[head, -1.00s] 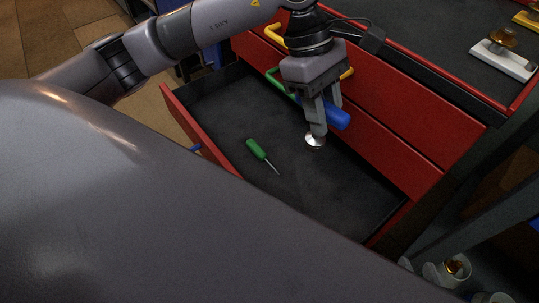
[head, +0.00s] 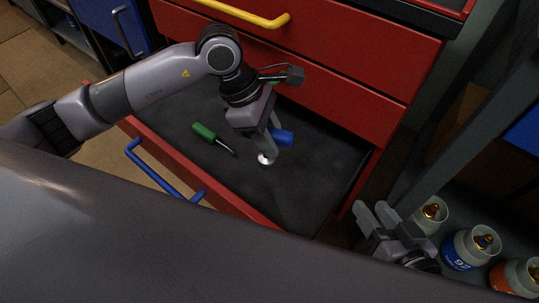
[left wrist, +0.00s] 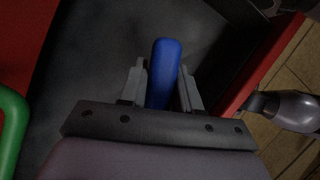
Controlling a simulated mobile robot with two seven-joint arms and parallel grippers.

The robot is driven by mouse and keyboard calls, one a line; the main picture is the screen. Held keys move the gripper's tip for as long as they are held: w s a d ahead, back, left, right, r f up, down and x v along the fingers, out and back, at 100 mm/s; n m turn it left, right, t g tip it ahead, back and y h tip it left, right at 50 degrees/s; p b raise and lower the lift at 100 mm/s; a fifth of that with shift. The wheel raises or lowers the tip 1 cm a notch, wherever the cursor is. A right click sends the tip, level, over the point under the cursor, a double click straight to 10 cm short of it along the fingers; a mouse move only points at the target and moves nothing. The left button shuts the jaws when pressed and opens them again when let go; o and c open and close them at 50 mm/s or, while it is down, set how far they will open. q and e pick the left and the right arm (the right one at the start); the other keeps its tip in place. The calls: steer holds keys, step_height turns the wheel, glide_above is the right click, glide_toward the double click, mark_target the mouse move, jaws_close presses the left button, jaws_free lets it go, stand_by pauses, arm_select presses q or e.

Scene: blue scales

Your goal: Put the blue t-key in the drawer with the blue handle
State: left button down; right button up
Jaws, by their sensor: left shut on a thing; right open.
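The blue t-key (head: 284,138) is held by my left gripper (head: 272,143), which is shut on it over the inside of the open drawer. In the left wrist view its blue handle (left wrist: 164,68) lies between the two fingers. A round silvery piece shows at the lower fingertip; I cannot tell if it belongs to the key. I cannot tell if the key touches the drawer floor. The open drawer (head: 335,185) has a red front with a blue handle (head: 163,180). My right gripper (head: 374,212) is open and empty, right of the drawer.
A green screwdriver (head: 206,132) lies in the drawer, left of the left gripper. Closed red drawers rise behind, one with a yellow handle (head: 240,16); a green handle (left wrist: 10,125) is near the left gripper. The drawer's right part is clear.

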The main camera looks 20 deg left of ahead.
arm_select(q)
step_height(320, 180, down, 5)
steer(key=shift+r+b, duration=0.15)
steer(key=shift+b, duration=0.5)
steer(key=shift+f, duration=0.35)
arm_select(e)
steer(key=shift+w+a+y, duration=0.15)
steer(key=shift+a+y, duration=0.35)
steer(key=shift+a, duration=0.2)
arm_select(q)
steer(key=shift+f, duration=0.15)
steer(key=c, duration=0.8)
jaws_free()
arm_select(e)
steer(key=shift+d, duration=0.1)
